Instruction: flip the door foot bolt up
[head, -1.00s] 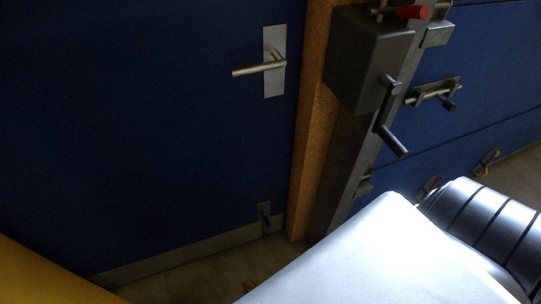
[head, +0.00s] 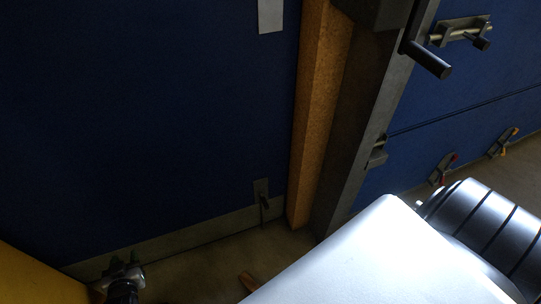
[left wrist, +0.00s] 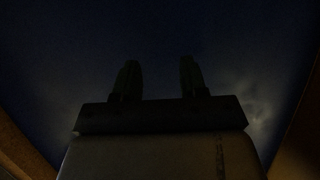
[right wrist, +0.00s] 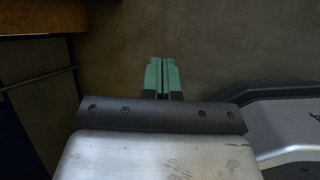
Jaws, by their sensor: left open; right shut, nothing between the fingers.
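The door foot bolt (head: 263,197) is a small dark lever on a grey plate, low on the dark blue door (head: 150,110) near its right edge. The lever sticks out from the plate; its exact angle is hard to tell. My left gripper (head: 122,260) is at the lower left, near the foot of the door and well left of the bolt. In the left wrist view its fingers (left wrist: 159,68) are apart and empty, facing a dark surface. My right gripper (right wrist: 162,62) shows in the right wrist view, shut and empty, over grey floor.
A metal kick strip (head: 175,240) runs along the door's bottom. A wooden post (head: 314,120) and a dark metal post (head: 350,140) stand right of the door. A blue panel with a slide bolt (head: 460,32) is farther right. My white arm covers the lower right.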

